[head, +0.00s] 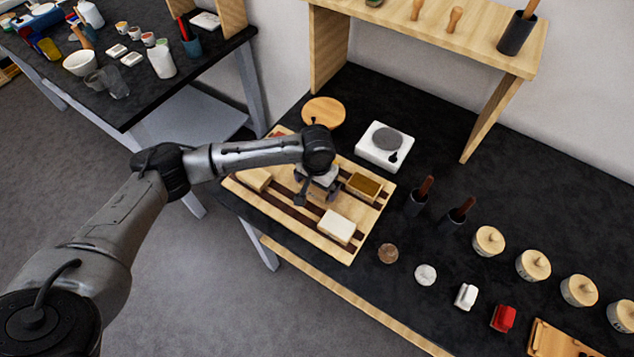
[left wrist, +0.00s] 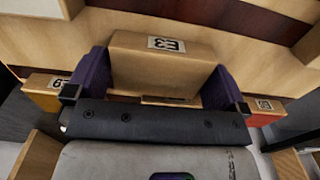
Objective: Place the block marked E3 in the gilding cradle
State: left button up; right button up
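The block marked E3 (left wrist: 150,65) is a pale wooden block with its label on the top face. In the left wrist view it sits between the two purple fingers of my left gripper (left wrist: 158,88), which appear to touch both its sides. In the head view my left gripper (head: 312,190) is over the middle of a slatted wooden board (head: 300,233) and hides most of this block. Whether the block is clear of the board cannot be told. I cannot tell for certain which thing is the gilding cradle. My right gripper is out of view.
A gold-brown topped block (head: 366,186), a pale-topped block (head: 337,226) and another block (head: 254,178) sit around the gripper on the board. Behind are a round wooden disc (head: 324,112) and a white device (head: 384,147). Brush pots, small items and lidded jars stand right.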

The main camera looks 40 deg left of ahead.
pick_arm(q)
jog(key=shift+r, duration=0.3)
notch_tip(320, 180, up, 11)
jog(key=p, duration=0.2)
jog(key=shift+f, duration=0.15)
jog(key=shift+r, duration=0.45)
jog(key=shift+c, duration=1.1)
jog(key=shift+r, duration=0.1)
jog(key=c, duration=0.4)
